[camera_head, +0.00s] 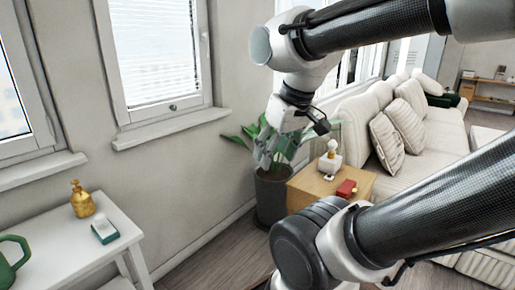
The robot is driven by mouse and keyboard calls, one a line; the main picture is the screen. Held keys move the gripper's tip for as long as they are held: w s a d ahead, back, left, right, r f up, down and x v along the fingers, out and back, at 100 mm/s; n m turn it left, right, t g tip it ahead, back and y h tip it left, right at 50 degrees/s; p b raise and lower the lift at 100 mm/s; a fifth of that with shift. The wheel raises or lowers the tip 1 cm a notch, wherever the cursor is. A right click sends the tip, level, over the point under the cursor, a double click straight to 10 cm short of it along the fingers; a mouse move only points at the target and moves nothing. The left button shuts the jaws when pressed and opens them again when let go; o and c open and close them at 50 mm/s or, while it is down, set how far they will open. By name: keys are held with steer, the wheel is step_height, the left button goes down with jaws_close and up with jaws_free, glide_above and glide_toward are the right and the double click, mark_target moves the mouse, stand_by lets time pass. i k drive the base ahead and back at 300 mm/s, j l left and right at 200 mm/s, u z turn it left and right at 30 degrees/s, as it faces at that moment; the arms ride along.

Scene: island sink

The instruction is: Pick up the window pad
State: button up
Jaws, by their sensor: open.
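A small pad-like block (104,230), teal with a white top, lies on the white table (60,256) at the lower left. It looks most like the window pad, though I cannot be sure at this size. My gripper (266,152) is open and empty. It hangs in the air in front of the potted plant, pointing down, well to the right of the block and apart from it. Its fingers partly blend with the leaves behind.
A gold bottle (82,199) stands close behind the block, and a green jug (10,262) is at the table's left edge. The potted plant (272,192), a wooden side table (318,187) with a red item (346,188), and a sofa (440,130) are to the right.

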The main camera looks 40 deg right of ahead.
mark_target(105, 231)
steer(key=i+j+u, duration=0.1)
steer(key=i+u, duration=0.15)
steer(key=i, duration=0.15)
steer(key=i+u, duration=0.3)
steer(key=i, duration=0.15)
